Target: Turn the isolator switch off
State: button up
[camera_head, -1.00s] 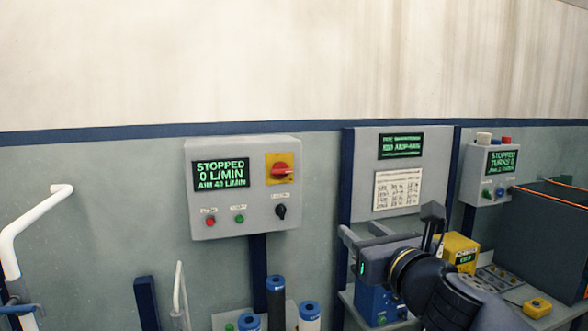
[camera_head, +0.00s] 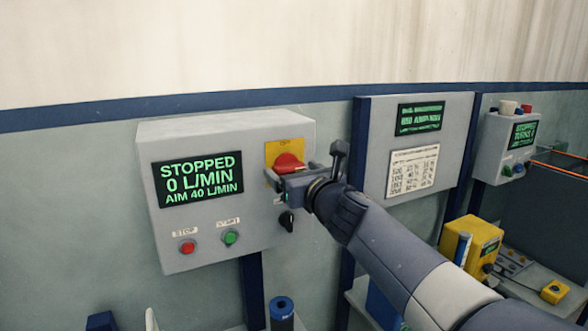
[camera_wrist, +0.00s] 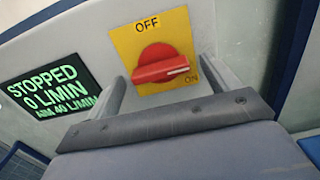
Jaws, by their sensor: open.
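The isolator switch is a red rotary handle (camera_head: 287,162) on a yellow plate (camera_head: 271,152) at the upper right of a grey control box. In the wrist view, the handle (camera_wrist: 160,66) lies roughly level, and its white mark points right toward ON. OFF is printed at the top of the yellow plate (camera_wrist: 124,41). My gripper (camera_head: 290,176) is in front of the switch, partly hiding it in the head view. In the wrist view, my gripper (camera_wrist: 168,88) is open, with one finger on each side of the handle. I cannot tell whether they touch it.
The box display (camera_head: 200,178) reads STOPPED, 0 L/MIN, AIM 40 L/MIN. A red stop button (camera_head: 187,247), a green start button (camera_head: 230,237) and a black knob (camera_head: 287,222) sit below. A panel with a chart (camera_head: 413,170) stands to the right.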

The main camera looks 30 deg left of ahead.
dwell(0.3)
jog(key=c, duration=1)
jog(key=shift+n+b, duration=4.4)
jog(key=shift+n, duration=4.6)
